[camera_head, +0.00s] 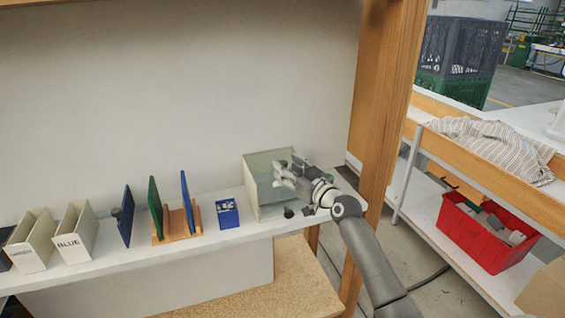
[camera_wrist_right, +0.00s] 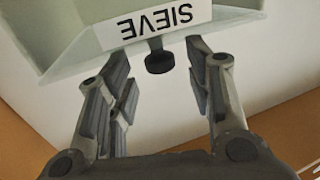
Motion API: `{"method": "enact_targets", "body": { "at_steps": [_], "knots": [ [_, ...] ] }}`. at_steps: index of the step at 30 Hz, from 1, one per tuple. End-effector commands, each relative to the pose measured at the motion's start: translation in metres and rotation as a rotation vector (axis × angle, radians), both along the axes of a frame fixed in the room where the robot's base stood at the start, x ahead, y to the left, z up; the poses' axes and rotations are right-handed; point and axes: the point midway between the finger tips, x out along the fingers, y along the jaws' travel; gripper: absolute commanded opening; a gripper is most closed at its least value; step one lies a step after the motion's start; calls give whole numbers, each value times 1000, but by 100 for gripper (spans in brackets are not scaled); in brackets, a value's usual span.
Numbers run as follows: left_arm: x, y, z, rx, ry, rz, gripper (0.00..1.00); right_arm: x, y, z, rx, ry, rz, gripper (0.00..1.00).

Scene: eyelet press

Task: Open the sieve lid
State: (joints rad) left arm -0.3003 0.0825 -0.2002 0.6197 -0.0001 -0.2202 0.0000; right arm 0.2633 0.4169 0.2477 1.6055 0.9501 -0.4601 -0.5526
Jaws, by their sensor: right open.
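The sieve box (camera_head: 258,190), a pale grey-green case, stands at the right end of the white shelf. In the right wrist view its white label (camera_wrist_right: 157,22) reads SIEVE, upside down. A dark round knob (camera_wrist_right: 160,62) sticks out just beyond the label. My right gripper (camera_head: 285,177) is in front of the box and hides part of it. In the right wrist view my right gripper (camera_wrist_right: 158,78) is open and empty, its fingers on either side of the knob with gaps left and right. I cannot tell how deep the knob sits between them. My left gripper is not in view.
Left of the box on the shelf (camera_head: 130,257) are a small blue box (camera_head: 228,214), a wooden rack (camera_head: 176,227) with upright panels, and white bins (camera_head: 75,233). A wooden post (camera_head: 376,120) rises close to the right of my gripper. A red crate (camera_head: 484,240) sits farther right.

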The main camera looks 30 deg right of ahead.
Motion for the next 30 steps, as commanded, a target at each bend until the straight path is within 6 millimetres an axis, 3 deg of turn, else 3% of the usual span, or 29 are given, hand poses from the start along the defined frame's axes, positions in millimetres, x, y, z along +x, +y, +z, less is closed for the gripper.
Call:
{"method": "enact_targets", "body": {
  "at_steps": [9,20,30],
  "knots": [
    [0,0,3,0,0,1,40,29,1,1,2,0,0,47],
    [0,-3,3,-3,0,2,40,32,1,0,0,1,0,47],
    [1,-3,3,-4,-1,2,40,32,1,0,0,1,0,4]
  ]
}}
